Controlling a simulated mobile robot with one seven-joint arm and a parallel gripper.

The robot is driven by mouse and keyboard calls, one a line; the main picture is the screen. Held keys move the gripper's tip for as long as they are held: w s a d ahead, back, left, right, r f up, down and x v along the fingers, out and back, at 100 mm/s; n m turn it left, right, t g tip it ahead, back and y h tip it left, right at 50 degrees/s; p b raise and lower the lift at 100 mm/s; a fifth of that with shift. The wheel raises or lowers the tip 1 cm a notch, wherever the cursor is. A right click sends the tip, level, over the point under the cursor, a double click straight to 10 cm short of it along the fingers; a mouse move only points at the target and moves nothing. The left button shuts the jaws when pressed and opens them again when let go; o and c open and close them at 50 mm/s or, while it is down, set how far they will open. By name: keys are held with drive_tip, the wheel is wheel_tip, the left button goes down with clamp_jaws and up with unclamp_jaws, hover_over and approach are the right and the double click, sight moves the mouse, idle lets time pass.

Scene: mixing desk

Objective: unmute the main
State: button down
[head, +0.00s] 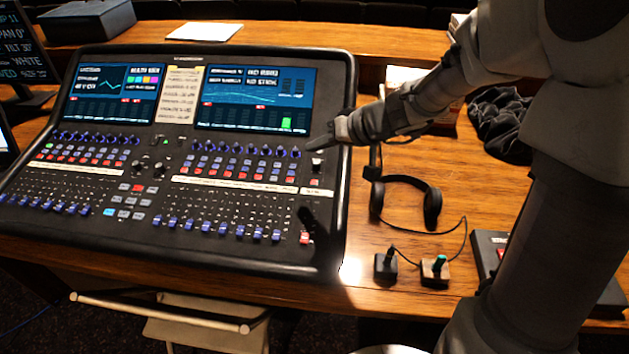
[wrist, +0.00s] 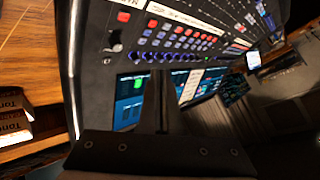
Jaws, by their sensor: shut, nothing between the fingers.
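The mixing desk (head: 335,115) is a wide black console with two screens, rows of knobs and buttons, and faders. At its right end, a separate strip has a red-capped fader (head: 305,237) and a small red button (head: 316,182) above it. A red button (wrist: 124,17) beside the rows also shows in the wrist view. My gripper (head: 311,147) is shut and empty, its tip over the desk's upper right, above that strip, near the right end of the blue knob row. In the wrist view the closed fingers (wrist: 157,95) hide part of a screen. Contact cannot be told.
Headphones (head: 432,205) lie on the wooden desktop right of the console, with two small boxes (head: 386,265) in front of them. A dark cloth (head: 500,120) and a dark box (head: 490,250) are further right. Papers (head: 205,32) lie behind the console.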

drive_tip(key=f+b, duration=0.1)
drive_tip(key=f, duration=0.1)
drive_tip(key=f+b, duration=0.2)
drive_tip(key=f, duration=0.1)
drive_tip(key=f+b, duration=0.2)
drive_tip(key=shift+w+f, duration=0.2)
drive_tip(key=shift+w, duration=0.15)
drive_tip(key=shift+w+d+f+b, duration=0.1)
drive_tip(key=shift+f+b, duration=0.6)
drive_tip(key=shift+b, duration=0.2)
drive_tip(key=shift+f+b, duration=0.75)
drive_tip(key=shift+b, duration=0.75)
idle(1.5)
idle(0.4)
drive_tip(key=shift+r, duration=0.8)
drive_tip(key=shift+p, duration=0.3)
drive_tip(key=shift+s+r+p, duration=0.15)
drive_tip(key=shift+r+p, duration=0.45)
drive_tip(key=shift+r, duration=0.65)
drive_tip(key=shift+s+r+p, duration=0.15)
drive_tip(key=shift+r+p, duration=0.45)
drive_tip(key=shift+r, duration=0.65)
